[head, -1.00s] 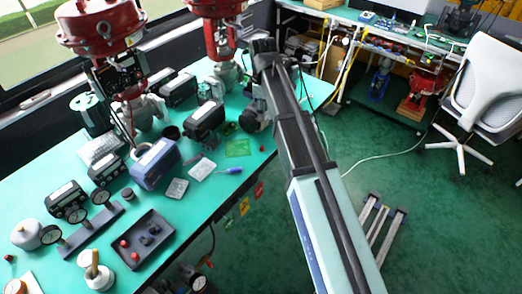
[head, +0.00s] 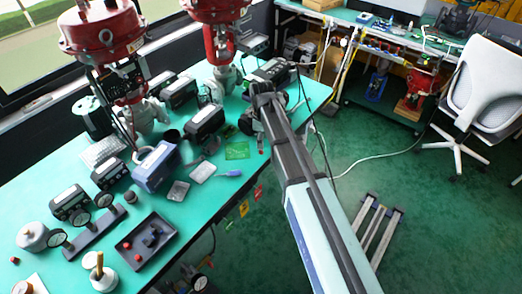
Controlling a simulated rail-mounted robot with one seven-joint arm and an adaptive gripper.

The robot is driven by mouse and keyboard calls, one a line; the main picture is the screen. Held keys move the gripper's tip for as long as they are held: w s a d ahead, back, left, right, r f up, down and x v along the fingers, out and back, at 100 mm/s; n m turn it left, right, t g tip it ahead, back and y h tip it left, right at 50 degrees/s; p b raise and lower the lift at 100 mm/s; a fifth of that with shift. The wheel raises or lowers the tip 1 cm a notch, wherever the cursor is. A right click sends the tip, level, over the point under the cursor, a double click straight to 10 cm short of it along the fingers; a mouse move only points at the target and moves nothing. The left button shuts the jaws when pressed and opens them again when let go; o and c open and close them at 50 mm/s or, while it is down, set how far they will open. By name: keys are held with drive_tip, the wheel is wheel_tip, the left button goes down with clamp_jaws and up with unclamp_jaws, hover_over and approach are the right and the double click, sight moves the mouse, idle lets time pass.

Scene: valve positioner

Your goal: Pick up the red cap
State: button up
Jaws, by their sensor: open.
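Several small red pieces are in view, and I cannot tell which is the red cap. Two small red pieces, one red piece (head: 127,246) and another (head: 136,257), lie in the dark tray (head: 166,222) at the front left. A further small red piece (head: 14,260) lies on the bench near the left edge. My gripper (head: 256,138) is low over the right end of the green bench, far from the tray. It is open, but its fingers are small and partly hidden by my arm; I see nothing held.
The green bench (head: 60,165) is crowded with red actuators (head: 100,28), dark positioner boxes (head: 206,121), a blue-grey box (head: 156,165) and gauges on a bar. A green square (head: 237,150) and a blue screwdriver (head: 230,173) lie near the front edge. Some bench between them is bare.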

sight(261, 151)
drive_tip(key=shift+s+d+f+p, duration=0.1)
drive_tip(key=shift+f+p, duration=0.35)
drive_tip(key=shift+f, duration=0.8)
drive_tip(key=shift+s+f+p, duration=0.1)
drive_tip(key=shift+f+p, duration=0.35)
drive_tip(key=shift+f, duration=0.75)
drive_tip(key=shift+c, duration=0.3)
drive_tip(key=c, duration=0.7)
